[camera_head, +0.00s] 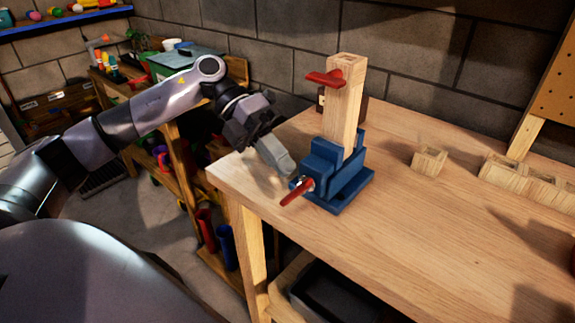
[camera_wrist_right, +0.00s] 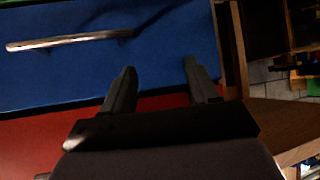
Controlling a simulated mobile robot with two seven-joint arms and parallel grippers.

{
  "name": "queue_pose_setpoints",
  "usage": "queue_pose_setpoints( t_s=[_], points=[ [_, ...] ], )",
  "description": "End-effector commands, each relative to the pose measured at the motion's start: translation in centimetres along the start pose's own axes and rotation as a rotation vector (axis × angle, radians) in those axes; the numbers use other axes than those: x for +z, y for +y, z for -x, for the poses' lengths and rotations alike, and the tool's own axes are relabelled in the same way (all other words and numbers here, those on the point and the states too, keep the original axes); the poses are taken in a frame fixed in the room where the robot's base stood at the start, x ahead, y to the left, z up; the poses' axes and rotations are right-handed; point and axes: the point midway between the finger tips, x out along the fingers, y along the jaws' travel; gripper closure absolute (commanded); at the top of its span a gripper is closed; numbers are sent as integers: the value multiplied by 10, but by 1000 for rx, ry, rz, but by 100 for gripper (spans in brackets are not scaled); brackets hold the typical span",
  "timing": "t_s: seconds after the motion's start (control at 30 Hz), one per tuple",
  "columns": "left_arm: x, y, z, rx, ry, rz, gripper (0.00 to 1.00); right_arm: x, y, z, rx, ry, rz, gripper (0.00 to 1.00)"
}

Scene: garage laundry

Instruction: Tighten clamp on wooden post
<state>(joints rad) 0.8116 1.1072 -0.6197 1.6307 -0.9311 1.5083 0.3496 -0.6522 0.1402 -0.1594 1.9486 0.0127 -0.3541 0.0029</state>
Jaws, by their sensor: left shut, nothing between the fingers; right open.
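A blue clamp (camera_head: 335,172) stands on the workbench, with the lower end of an upright wooden post (camera_head: 345,105) in it. A red handle (camera_head: 297,191) sticks out from the clamp's front left side. A second red piece (camera_head: 324,78) sits on the post near its top. My left gripper (camera_head: 284,170) is shut and empty just left of the clamp, close to the red handle; I cannot tell whether it touches. My right gripper (camera_wrist_right: 165,85) is open and empty in the right wrist view, and is not in the head view.
A small wooden block (camera_head: 429,160) and several hollow blocks (camera_head: 530,182) stand to the right. A shelf with tools is behind my left arm. The right wrist view shows a blue panel (camera_wrist_right: 60,75).

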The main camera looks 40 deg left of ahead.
Motion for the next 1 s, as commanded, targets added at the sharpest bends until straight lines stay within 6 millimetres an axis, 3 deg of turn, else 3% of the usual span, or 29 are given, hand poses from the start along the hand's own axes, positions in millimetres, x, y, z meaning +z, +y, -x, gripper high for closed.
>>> queue_pose_setpoints(
  t_s=[0.27, 1.0],
  points=[
    [0, 0, -21, 0, 0, 0, 100, -4, 0, 2, 0, 3, 1, 41],
    [0, -2, -22, 0, -1, -1, 100, -6, 0, 2, 0, 4, 1, 41]
  ],
)
